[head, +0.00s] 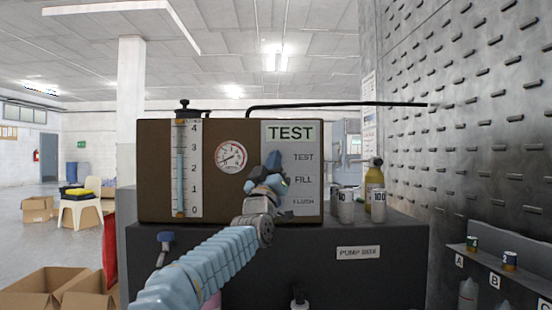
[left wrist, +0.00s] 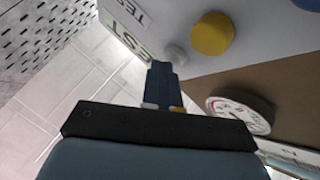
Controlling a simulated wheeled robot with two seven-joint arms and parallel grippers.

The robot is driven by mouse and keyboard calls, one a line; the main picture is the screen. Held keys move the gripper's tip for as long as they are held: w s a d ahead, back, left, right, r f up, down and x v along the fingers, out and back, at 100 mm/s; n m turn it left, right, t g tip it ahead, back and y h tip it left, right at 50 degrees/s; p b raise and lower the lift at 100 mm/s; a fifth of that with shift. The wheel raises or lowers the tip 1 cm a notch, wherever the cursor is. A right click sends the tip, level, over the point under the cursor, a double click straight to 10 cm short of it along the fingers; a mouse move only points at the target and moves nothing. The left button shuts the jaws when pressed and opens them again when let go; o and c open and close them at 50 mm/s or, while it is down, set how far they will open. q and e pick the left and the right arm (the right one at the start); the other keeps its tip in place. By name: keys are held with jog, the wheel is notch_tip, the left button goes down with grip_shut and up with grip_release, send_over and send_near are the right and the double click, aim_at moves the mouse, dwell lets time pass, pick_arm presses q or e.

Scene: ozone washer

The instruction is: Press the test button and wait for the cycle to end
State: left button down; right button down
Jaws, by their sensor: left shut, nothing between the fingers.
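My left gripper (head: 273,160) is shut and empty, raised in front of the right part of the brown washer panel (head: 160,165). In the head view it hides the buttons beside the TEST, FILL and FLUSH labels (head: 303,180). In the left wrist view the shut fingers (left wrist: 160,68) end close to a small pale round button (left wrist: 176,55), the one nearest the big TEST sign (head: 291,133). I cannot tell whether they touch. A larger yellow button (left wrist: 212,33) is beyond it, and a blue one (left wrist: 306,3) is cut off at the corner. My right gripper is not in view.
A round dial (head: 231,156) and a level tube (head: 181,170) are on the panel. A perforated wall (head: 470,120) rises at the right.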

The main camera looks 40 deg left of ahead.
pick_arm(q)
jog(key=shift+s+f, duration=0.1)
jog(key=shift+s+d+b, duration=0.55)
jog(key=shift+s+b, duration=0.05)
jog(key=shift+b, duration=0.3)
jog(key=s+d+b, duration=0.3)
jog(key=shift+s+d, duration=0.15)
jog(key=shift+s, duration=0.25)
